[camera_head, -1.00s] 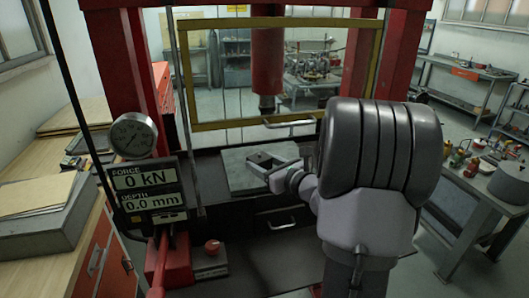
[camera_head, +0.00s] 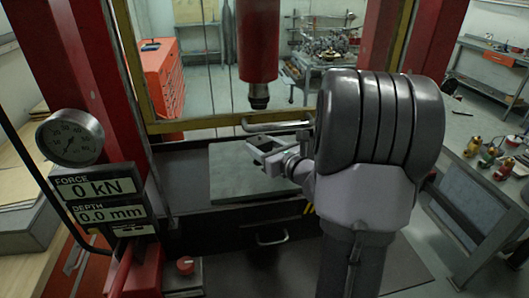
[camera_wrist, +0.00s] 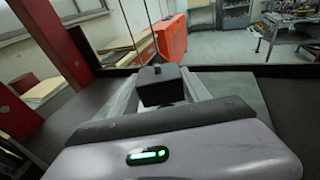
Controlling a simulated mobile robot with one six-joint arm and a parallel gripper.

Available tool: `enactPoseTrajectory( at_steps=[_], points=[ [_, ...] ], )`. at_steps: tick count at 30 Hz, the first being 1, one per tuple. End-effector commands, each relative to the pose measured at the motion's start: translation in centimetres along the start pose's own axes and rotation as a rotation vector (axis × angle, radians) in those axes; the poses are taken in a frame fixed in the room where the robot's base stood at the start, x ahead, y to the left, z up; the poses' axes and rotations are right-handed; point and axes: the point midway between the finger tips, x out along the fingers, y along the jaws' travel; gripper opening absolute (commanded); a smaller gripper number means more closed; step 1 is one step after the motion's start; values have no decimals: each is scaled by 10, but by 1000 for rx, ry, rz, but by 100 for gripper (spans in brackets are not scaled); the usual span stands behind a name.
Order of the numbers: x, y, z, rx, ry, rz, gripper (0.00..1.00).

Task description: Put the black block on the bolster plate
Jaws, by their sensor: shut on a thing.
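The black block (camera_wrist: 160,86) sits between the two fingers of my gripper (camera_wrist: 158,88) in the wrist view, and the gripper is shut on it. The bolster plate (camera_head: 228,180) is the flat grey slab on the press bed in the head view. My gripper (camera_head: 258,152) appears over the right part of this plate. The block is hard to make out in the head view, and I cannot tell its height above the plate. In the wrist view, part of a grey surface shows beyond the right finger.
The red press ram (camera_head: 258,50) hangs above and behind the plate. A yellow-edged guard frame (camera_head: 215,122) crosses behind. The gauge and readout panel (camera_head: 92,190) stand at the left, showing 0 kN and 0.0 mm. A workbench with fittings (camera_head: 490,150) is at the right.

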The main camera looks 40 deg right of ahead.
Motion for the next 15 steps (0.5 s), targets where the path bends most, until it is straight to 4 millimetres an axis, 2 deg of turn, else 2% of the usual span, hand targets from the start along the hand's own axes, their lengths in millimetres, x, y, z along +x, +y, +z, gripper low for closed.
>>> enactPoseTrajectory(
  at_steps=[1,3,15],
  points=[
    [2,2,-11,0,-5,-3,0],
    [2,3,-18,2,-5,-8,0],
    [2,4,-20,1,-5,-10,0]
  ],
)
